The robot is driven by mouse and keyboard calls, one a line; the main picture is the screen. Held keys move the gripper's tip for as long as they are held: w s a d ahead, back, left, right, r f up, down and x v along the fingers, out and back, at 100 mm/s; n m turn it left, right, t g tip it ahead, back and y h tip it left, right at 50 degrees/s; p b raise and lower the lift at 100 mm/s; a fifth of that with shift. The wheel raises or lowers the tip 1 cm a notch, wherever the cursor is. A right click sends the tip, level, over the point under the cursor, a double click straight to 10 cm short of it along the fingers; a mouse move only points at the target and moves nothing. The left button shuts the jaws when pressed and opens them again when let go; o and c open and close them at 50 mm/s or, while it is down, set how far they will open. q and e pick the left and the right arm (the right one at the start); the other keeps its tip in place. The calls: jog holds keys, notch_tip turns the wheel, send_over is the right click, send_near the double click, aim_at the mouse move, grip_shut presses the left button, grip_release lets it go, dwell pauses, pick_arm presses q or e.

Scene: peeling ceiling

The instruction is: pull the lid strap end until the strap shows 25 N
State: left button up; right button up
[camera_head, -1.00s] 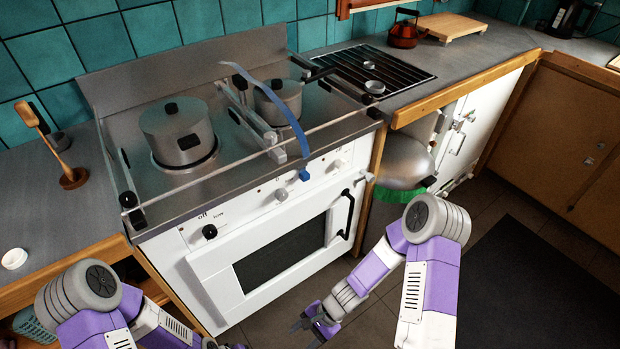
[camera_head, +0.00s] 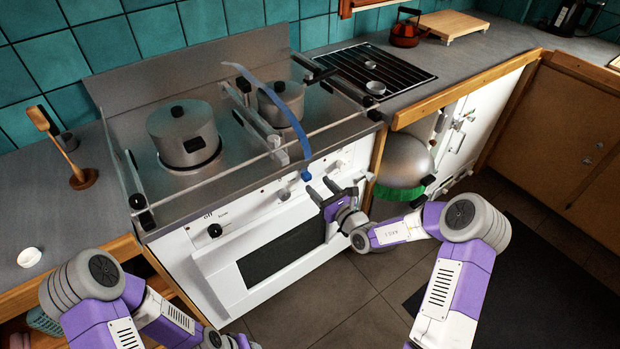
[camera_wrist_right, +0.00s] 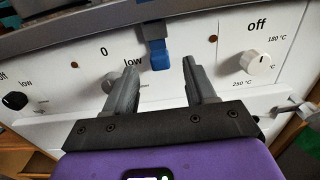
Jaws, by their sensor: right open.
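The blue lid strap (camera_head: 284,112) runs over the lidded small pot (camera_head: 286,100) on the stove and hangs over the stove's front edge. Its blue end (camera_head: 306,175) hangs in front of the control panel; it also shows in the right wrist view (camera_wrist_right: 160,56). My right gripper (camera_head: 321,186) is open and empty in front of the panel, just below and right of the strap end. In the right wrist view the strap end lies ahead, between the lines of the two fingertips (camera_wrist_right: 160,72), apart from both. My left gripper (camera_head: 230,341) is cut off at the bottom edge; its jaws are unclear.
Oven knobs (camera_wrist_right: 259,62) stand out near the right gripper, above the oven door (camera_head: 270,262). A metal rail (camera_head: 245,158) crosses the stove front. A large pot (camera_head: 183,132) stands left. A big round metal vessel (camera_head: 404,160) sits right of the stove. The floor in front is clear.

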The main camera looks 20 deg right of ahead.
aim_at(309, 177)
jog(key=b+x, duration=0.1)
jog(key=x, duration=0.4)
jog(key=shift+w+a, duration=0.2)
jog(key=shift+f, duration=0.1)
grip_shut()
